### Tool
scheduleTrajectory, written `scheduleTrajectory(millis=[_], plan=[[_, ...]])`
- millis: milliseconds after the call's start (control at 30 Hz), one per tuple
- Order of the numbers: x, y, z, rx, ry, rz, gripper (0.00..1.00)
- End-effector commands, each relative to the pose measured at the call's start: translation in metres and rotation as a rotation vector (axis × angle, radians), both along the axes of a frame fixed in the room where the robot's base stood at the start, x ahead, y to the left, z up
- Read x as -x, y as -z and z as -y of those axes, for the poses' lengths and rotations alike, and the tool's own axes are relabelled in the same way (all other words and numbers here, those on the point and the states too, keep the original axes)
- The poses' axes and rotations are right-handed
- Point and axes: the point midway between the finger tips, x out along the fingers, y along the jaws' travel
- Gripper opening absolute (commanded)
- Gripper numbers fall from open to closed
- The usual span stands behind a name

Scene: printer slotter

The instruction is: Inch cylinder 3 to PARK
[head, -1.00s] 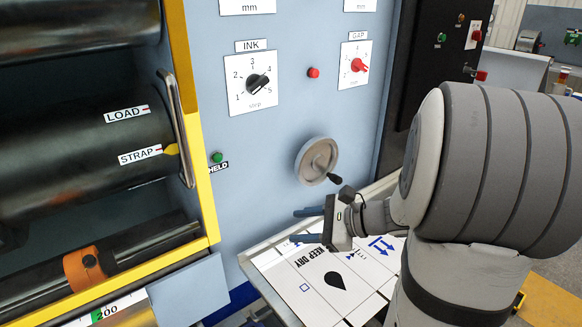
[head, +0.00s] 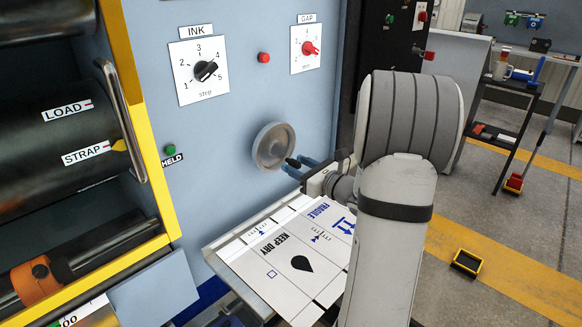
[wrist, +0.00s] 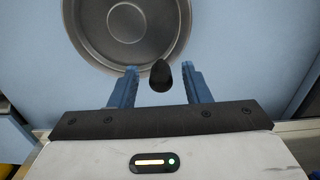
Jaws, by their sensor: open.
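The dark cylinder (head: 60,147) in the yellow-framed opening carries LOAD (head: 67,110) and STRAP (head: 83,154) labels. A yellow pointer (head: 119,145) is level with STRAP. No PARK label shows. The grey handwheel (head: 268,147) is on the blue panel, with its black handle (head: 292,162) at the lower right of the rim. My gripper (head: 301,167) is open at the handle. In the wrist view the handle (wrist: 161,76) stands between the two blue fingers, with a gap visible on each side, and the handwheel (wrist: 125,28) lies beyond.
A green HELD lamp (head: 170,150) is beside the frame. The INK dial (head: 205,71), red button (head: 264,57) and GAP dial (head: 310,48) are above the wheel. A tray with a printed sheet (head: 290,262) lies below my gripper.

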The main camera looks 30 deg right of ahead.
Motion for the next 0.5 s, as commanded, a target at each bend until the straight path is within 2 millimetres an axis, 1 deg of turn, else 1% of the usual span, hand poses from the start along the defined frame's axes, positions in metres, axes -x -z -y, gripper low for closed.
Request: scheduleTrajectory(millis=[100,333,500], plan=[[-0.0044,0.0004,-0.0019,0.000,0.000,-0.001,0.43],[-0.0045,0.0004,-0.0016,0.000,0.001,-0.001,0.42],[-0.0044,0.0003,-0.0016,0.000,0.001,-0.001,0.28]])
